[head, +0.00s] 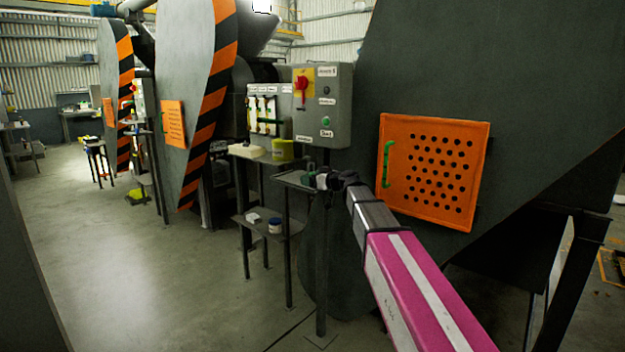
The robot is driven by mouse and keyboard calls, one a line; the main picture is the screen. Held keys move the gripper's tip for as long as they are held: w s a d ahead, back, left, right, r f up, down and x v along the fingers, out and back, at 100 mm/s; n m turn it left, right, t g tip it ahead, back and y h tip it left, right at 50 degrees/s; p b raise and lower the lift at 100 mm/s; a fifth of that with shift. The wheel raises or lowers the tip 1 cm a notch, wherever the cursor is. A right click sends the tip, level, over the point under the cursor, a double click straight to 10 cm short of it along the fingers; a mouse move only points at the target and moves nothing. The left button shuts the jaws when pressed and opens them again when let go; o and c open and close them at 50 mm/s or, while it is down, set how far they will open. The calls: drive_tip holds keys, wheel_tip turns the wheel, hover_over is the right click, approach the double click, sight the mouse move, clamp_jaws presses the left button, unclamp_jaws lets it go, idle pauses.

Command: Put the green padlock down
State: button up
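My arm reaches in from the lower right, and my gripper (318,181) is at a small dark metal shelf (291,180) below the grey control box. A small greenish shape (309,169) shows right at the gripper's tip; it may be the green padlock, but it is too small to be sure. Whether it is held or rests on the shelf cannot be told. The fingers are too small and dark to show whether they are open or shut.
A grey control box (337,120) with a red-and-yellow switch is above the shelf. A lower shelf (283,228) holds a small jar (275,226) and a pale item. A yellow-green box (283,151) stands left. An orange perforated panel (432,170) is right. Floor at left is open.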

drive_tip(key=shift+s+d+r, duration=0.1)
drive_tip(key=shift+s, duration=0.05)
drive_tip(key=v, duration=1.1)
drive_tip(key=shift+s+d, duration=0.2)
drive_tip(key=shift+d, duration=0.1)
drive_tip(key=s+d+f+m+g+h, duration=0.2)
drive_tip(key=s+f, duration=0.1)
drive_tip(key=f, duration=0.5)
drive_tip(key=s+d+f+m+g+h, duration=0.15)
drive_tip(key=s+f, duration=0.25)
drive_tip(key=f, duration=0.4)
drive_tip(key=s+d+f+m+g+h, duration=0.1)
drive_tip(key=s+f+g+h, duration=0.15)
drive_tip(key=f, duration=0.45)
drive_tip(key=s+d+f+m+g+h, duration=0.2)
drive_tip(key=s+d+f, duration=0.3)
drive_tip(key=s+f, duration=0.3)
drive_tip(key=s+d+f+m+g+h, duration=0.2)
drive_tip(key=s+d+f+m+h, duration=0.2)
drive_tip(key=s+f, duration=0.4)
drive_tip(key=shift+s+d+f+h, duration=0.2)
drive_tip(key=shift+d+f+h, duration=0.25)
drive_tip(key=shift+d, duration=0.6)
drive_tip(key=shift+r, duration=0.1)
